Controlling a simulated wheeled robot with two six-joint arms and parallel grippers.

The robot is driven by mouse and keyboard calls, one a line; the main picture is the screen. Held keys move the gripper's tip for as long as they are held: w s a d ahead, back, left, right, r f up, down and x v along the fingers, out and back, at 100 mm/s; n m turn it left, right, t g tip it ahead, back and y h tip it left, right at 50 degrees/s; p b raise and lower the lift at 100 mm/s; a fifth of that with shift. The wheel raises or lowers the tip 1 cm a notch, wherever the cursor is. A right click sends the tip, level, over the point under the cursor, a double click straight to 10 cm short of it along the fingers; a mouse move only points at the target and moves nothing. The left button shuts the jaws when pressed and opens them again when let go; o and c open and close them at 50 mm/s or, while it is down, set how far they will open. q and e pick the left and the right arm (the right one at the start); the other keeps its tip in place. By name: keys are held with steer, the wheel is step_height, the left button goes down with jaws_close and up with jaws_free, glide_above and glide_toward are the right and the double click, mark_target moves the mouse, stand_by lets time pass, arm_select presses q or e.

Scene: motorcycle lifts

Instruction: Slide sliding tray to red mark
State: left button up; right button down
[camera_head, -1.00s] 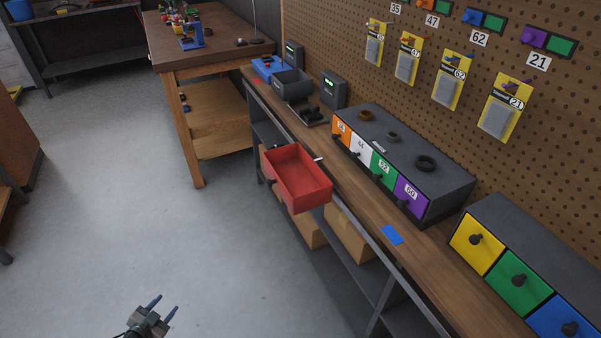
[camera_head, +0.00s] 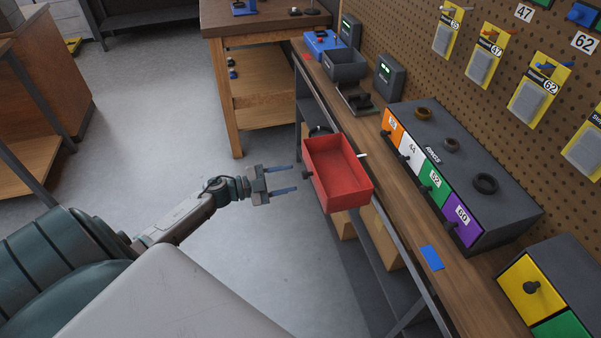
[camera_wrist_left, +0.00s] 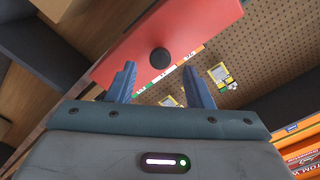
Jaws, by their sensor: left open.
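The sliding tray (camera_head: 336,192) is a red open box at the bench's front edge, jutting over the floor. A dark round knob (camera_head: 306,173) is on its left side. In the wrist view the red tray face (camera_wrist_left: 170,40) fills the top, with the knob (camera_wrist_left: 160,61) between my fingers. My left gripper (camera_head: 289,180) is open and empty, its fingertips pointing at the knob from the left. I cannot tell whether they touch it. A small red mark (camera_head: 307,57) lies at the bench's far end beside a blue device. My right gripper is out of view.
A blue mark (camera_head: 432,257) lies on the near part of the wooden bench (camera_head: 399,211). A grey drawer cabinet (camera_head: 478,170) stands behind the tray. A grey bin (camera_head: 345,68) sits near the far end. Open floor (camera_head: 150,120) lies to the left.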

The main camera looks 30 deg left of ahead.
arm_select(q)
steer(key=shift+p+x, duration=0.4)
steer(key=shift+x, duration=1.7)
steer(key=shift+a, duration=0.1)
jaws_close()
